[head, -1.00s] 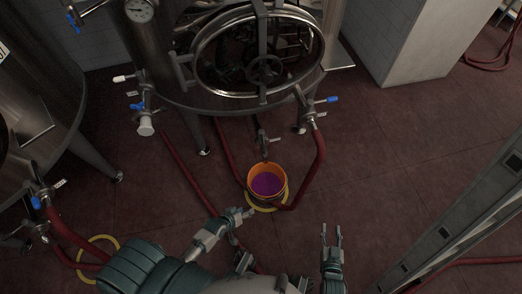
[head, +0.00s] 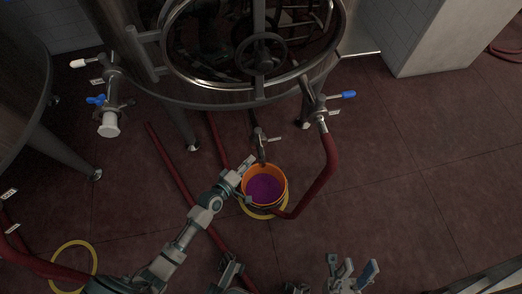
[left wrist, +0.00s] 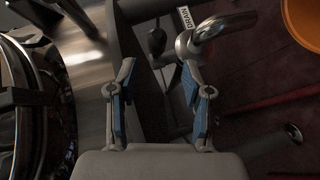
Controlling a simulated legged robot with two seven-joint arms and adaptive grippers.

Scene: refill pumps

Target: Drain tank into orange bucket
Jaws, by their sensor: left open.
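The steel tank (head: 215,97) with a round hatch and handwheel stands at the top of the head view. Its drain valve (head: 261,140) hangs low at the front, above the orange bucket (head: 284,190). The bucket holds purple liquid. My left gripper (head: 246,166) is at the bucket's upper left rim, just left of and below the drain valve. In the left wrist view my left gripper (left wrist: 155,97) is open and empty, with a dark-knobbed lever (left wrist: 157,40), a DRAIN label (left wrist: 185,25) and a metal pipe (left wrist: 230,25) beyond its fingers. My right gripper (head: 350,274) is open and empty at the bottom.
A red hose (head: 329,170) runs from a blue-handled valve (head: 340,96) past the bucket's right. A yellow ring (head: 72,243) lies at the lower left. Another tank (head: 22,90) stands left. A white block (head: 440,35) is at upper right. The floor at right is clear.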

